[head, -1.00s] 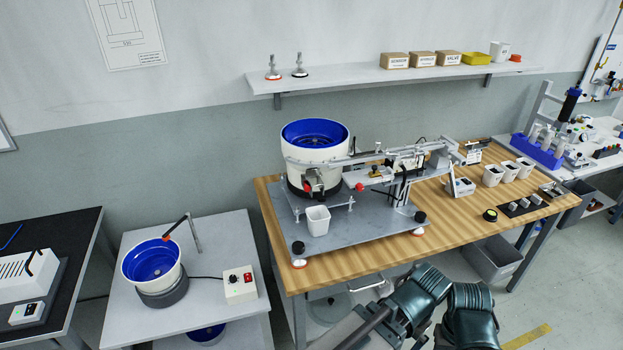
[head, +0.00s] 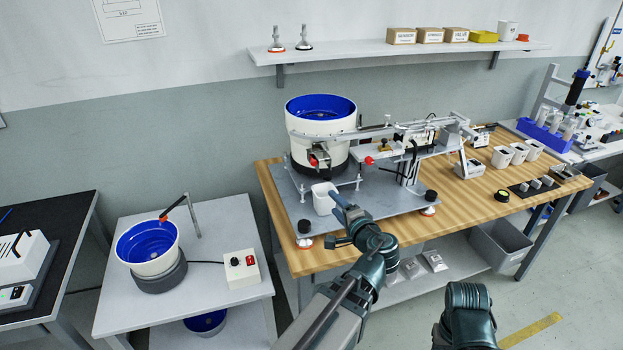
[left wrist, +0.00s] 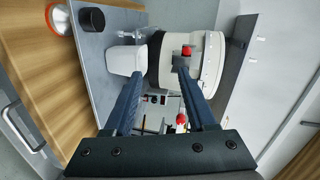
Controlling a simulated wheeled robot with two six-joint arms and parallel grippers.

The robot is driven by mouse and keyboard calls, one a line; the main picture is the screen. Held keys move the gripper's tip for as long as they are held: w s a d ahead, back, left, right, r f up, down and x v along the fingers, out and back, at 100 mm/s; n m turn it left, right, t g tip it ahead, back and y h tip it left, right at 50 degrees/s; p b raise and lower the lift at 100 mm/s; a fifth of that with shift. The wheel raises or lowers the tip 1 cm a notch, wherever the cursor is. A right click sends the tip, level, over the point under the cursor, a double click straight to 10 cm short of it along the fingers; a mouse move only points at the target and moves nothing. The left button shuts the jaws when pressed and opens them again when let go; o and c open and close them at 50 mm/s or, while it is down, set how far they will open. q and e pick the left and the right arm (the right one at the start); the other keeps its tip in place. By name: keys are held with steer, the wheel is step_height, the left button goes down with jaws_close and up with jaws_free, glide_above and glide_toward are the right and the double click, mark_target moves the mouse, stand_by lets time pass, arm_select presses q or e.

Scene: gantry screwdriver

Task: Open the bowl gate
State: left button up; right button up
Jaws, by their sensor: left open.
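The large feeder bowl (head: 320,125), white outside and blue inside, stands on a grey base plate on the wooden table. A red knob (head: 313,160) sits on a metal fitting at its front; I take this for the bowl gate. The knob also shows in the left wrist view (left wrist: 187,51), just beyond one fingertip. My left gripper (head: 337,196) is in front of the bowl, beside the white cup (head: 322,203). In the left wrist view its two blue fingers (left wrist: 157,72) are apart with nothing between them. My right gripper is out of view.
A second red knob (head: 369,161) sits on the rail assembly right of the bowl. Black-topped feet (head: 304,227) stand at the plate's corners. A smaller blue bowl (head: 150,243) and control box (head: 241,268) are on the left table. A shelf (head: 400,49) hangs behind.

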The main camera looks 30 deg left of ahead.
mark_target(314, 164)
arm_select(q)
steer(key=w+a+r, duration=0.1)
steer(key=w+a, duration=0.2)
steer(key=a, duration=0.1)
steer(key=w+a+m+t, duration=0.1)
steer(key=w+a, duration=0.2)
steer(key=a, duration=0.1)
steer(key=w+a+r+m+t+y+b, duration=0.1)
steer(key=w+a, duration=0.3)
steer(key=shift+w+a+r, duration=0.1)
steer(key=shift+a+r, duration=0.15)
steer(key=shift+r, duration=0.1)
jaws_close()
stand_by(1.4)
